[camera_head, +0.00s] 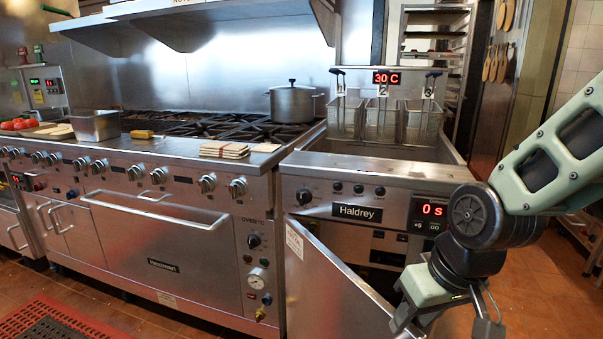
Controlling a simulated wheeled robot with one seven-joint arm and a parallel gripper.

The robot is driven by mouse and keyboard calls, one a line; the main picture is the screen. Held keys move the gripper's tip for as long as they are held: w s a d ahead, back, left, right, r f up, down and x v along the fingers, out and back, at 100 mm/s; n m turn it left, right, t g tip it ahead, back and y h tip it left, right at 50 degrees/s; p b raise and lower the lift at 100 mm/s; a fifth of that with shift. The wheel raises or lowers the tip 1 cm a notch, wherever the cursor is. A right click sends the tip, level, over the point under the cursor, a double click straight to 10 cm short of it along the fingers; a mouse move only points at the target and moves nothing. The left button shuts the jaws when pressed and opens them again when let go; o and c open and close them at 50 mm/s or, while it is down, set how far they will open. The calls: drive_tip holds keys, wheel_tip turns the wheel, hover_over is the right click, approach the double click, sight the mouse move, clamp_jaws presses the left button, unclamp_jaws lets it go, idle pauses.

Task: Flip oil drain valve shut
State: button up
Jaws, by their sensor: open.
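The fryer (343,168), labelled Haldrey, stands right of the range. Its front door (335,290) is swung open toward me. Behind the door is a dark cabinet opening (360,243) with a few dim fittings. I cannot make out the oil drain valve or its handle; the door and my arm cover much of the cabinet. My gripper (446,318) hangs at the lower right, in front of the cabinet and right of the door. It is open, with nothing seen between its fingers, and the frame's bottom edge cuts part of it off.
Fryer baskets (382,121) sit in the fryer top. The range (150,215) fills the left, with a lidded pot (292,104) on it. A red mat (55,322) lies on the floor. Floor shows at right.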

drive_tip(key=s+a+f+n+g+h+b, duration=0.1)
drive_tip(key=s+a+f+n+b, duration=0.2)
drive_tip(key=s, duration=0.4)
drive_tip(key=s+f+n+g+h+b, duration=0.1)
drive_tip(key=s+f+n+g+b, duration=0.2)
drive_tip(key=s, duration=0.4)
wheel_tip(320, 180, up, 26)
drive_tip(key=m+t+p, duration=0.1)
drive_tip(key=p, duration=2.3)
drive_tip(key=shift+m+p, duration=0.3)
drive_tip(key=shift+p, duration=0.05)
drive_tip(key=shift+r, duration=0.3)
drive_tip(key=shift+c, duration=1)
clamp_jaws()
drive_tip(key=shift+a, duration=0.1)
